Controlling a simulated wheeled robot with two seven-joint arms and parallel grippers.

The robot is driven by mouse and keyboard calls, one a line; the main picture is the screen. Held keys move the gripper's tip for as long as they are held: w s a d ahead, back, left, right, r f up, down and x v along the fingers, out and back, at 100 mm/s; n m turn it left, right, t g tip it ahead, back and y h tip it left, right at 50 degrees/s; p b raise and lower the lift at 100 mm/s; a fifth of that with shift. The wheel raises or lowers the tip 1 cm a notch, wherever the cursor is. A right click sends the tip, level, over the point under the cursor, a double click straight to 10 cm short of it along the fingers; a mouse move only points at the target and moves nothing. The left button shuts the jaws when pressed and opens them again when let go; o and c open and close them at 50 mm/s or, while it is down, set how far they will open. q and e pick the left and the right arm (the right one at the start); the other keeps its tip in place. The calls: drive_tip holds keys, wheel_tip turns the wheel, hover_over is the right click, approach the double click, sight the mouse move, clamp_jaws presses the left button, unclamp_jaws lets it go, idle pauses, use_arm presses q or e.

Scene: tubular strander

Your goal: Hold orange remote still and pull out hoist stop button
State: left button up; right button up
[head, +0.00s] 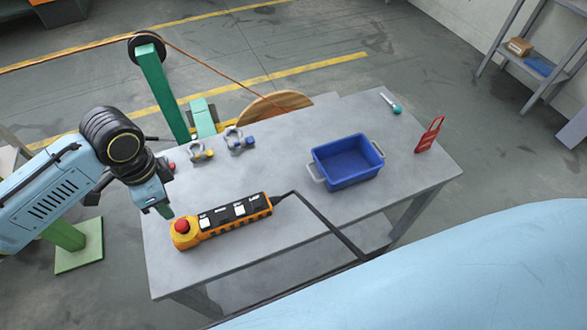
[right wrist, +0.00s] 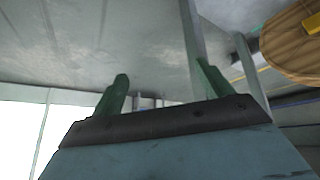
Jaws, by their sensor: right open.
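The orange remote (head: 236,217) lies on the grey table, with several black and white keys along its top and a black cable at its right end. Its red stop button (head: 181,226) is at the left end, facing up. My left gripper (head: 163,211) points down just left of and above the button, apart from it as far as I can see. Its small green fingers do not show clearly whether they are open. My right gripper (right wrist: 164,84) shows in the right wrist view, with its two green fingers apart and nothing between them. The remote is not visible there.
A blue bin (head: 346,162) stands on the grey table (head: 270,265). Shackles (head: 238,140) lie at the back left, a red padlock hasp (head: 430,134) at the right, and a teal-handled tool (head: 392,105) at the back. The black cable (head: 320,218) crosses the front edge.

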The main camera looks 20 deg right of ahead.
drive_tip(key=w+d+r+m+t+h, duration=0.15)
drive_tip(key=w+d+r+m, duration=0.25)
drive_tip(key=d+r, duration=0.65)
drive_tip(key=w+d+r+m+h, duration=0.35)
drive_tip(key=d+r, duration=0.55)
drive_tip(key=r, duration=0.3)
drive_tip(key=w+a+r+n+t+y, duration=0.1)
drive_tip(key=w+a+r+n, duration=0.25)
drive_tip(key=w, duration=0.45)
drive_tip(key=w+a+r+n+y, duration=0.1)
drive_tip(key=w+a+r+n, duration=0.3)
drive_tip(key=w, duration=0.4)
drive_tip(key=w+a+n+y, duration=0.2)
drive_tip(key=w+a+n, duration=0.3)
drive_tip(key=a, duration=0.4)
drive_tip(key=w+a+n+y, duration=0.3)
drive_tip(key=a+n, duration=0.3)
drive_tip(key=a, duration=0.4)
drive_tip(key=n+g+y, duration=0.6)
drive_tip(key=n+y, duration=0.2)
drive_tip(key=n, duration=0.8)
approach(244, 208)
drive_tip(key=x, duration=1)
drive_tip(key=shift+f, duration=0.2)
